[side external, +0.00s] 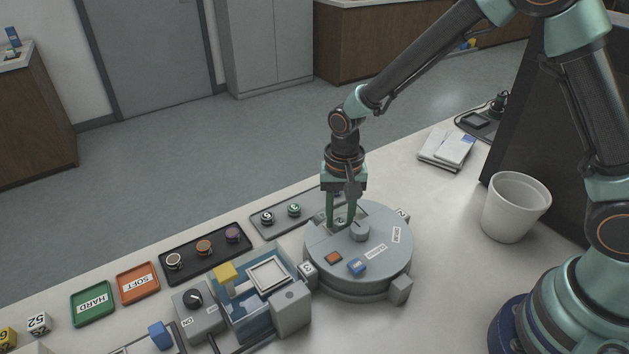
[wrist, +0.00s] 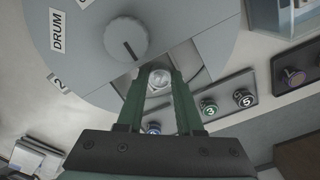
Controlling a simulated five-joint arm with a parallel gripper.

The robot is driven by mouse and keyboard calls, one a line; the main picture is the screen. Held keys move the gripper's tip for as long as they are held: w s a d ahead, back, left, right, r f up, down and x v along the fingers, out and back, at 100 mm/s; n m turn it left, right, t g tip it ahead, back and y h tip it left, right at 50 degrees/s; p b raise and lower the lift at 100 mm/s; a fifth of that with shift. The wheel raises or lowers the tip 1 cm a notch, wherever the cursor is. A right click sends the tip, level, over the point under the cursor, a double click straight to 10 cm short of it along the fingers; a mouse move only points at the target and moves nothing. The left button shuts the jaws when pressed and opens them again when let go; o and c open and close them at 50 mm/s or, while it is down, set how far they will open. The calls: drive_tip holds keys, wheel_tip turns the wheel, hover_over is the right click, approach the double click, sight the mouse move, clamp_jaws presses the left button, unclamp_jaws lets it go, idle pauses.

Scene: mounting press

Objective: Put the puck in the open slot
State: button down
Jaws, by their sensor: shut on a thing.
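The drum (side external: 385,265) is a round grey unit with a knob on top; it also fills the upper left of the wrist view (wrist: 90,75). An open slot (wrist: 201,60) is cut in its edge, and my gripper's fingers reach down at it. My gripper (side external: 341,220) is shut on a small round puck (wrist: 160,79) with a pale, shiny top. The puck is between the green fingertips, at the slot. I cannot tell whether it rests on the slot floor. In the side view the fingers partly hide the puck and the slot.
A grey tray (side external: 258,231) behind the drum holds pucks marked 5 (wrist: 243,98) and 3 (wrist: 208,106). A black tray (side external: 209,257) holds several pucks. A blue press unit (side external: 240,318) stands left of the drum. A white cup (side external: 515,208) and papers (side external: 446,149) are at the right.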

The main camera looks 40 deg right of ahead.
sight(340, 221)
drive_tip(key=c, duration=0.6)
unclamp_jaws()
drive_tip(key=shift+f, duration=0.1)
drive_tip(key=shift+o, duration=0.2)
wheel_tip(340, 221, up, 12)
drive_tip(key=s+d+r+n+t, duration=0.5)
drive_tip(key=s+d+r+n, duration=0.1)
drive_tip(key=s+d+r, duration=0.3)
drive_tip(key=shift+s+d+r+n+t, duration=0.35)
drive_tip(key=shift+s+d, duration=0.5)
drive_tip(key=shift+d, duration=0.4)
